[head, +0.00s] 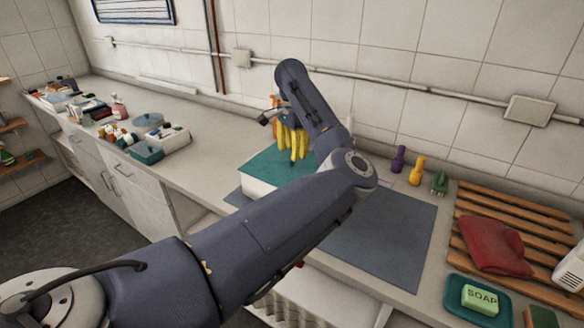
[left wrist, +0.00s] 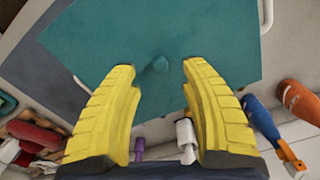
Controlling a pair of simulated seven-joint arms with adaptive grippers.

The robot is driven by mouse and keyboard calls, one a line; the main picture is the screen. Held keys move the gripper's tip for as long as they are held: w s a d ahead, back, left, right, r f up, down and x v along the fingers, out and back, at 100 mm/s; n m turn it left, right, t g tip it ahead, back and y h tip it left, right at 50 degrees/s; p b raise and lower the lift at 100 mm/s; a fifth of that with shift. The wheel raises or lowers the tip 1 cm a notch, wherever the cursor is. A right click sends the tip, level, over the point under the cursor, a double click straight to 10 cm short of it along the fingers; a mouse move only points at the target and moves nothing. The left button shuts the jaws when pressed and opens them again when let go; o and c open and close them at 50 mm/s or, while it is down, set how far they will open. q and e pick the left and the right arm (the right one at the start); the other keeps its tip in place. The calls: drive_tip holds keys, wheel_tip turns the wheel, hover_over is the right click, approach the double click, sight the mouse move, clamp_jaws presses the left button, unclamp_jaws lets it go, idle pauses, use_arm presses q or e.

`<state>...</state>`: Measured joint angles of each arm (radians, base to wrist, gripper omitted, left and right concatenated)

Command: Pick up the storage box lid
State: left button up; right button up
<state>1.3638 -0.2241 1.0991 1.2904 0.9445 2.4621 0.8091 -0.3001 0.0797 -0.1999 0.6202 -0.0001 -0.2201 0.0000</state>
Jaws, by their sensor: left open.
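The storage box lid (head: 262,165) is a flat teal panel lying on a white box (head: 258,187) on the counter. In the left wrist view the lid (left wrist: 110,50) fills the upper middle, with a small round teal knob (left wrist: 160,64) on it. My left gripper (head: 293,158) has yellow fingers pointing down at the lid in the head view. In the left wrist view the left gripper (left wrist: 158,76) is open, with one finger on each side of the knob. I cannot tell whether the fingers touch the lid. My right gripper is not in view.
A grey mat (head: 385,235) lies beside the box. Purple, yellow and green items (head: 415,170) stand by the wall. A wooden rack (head: 545,225) with a red cloth (head: 492,245) and a soap (head: 480,299) on a teal dish are at right. Clutter stands on the left counter.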

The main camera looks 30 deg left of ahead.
sight(292, 164)
use_arm(q)
drive_tip(key=shift+f, duration=2)
drive_tip(key=shift+o, duration=0.2)
clamp_jaws()
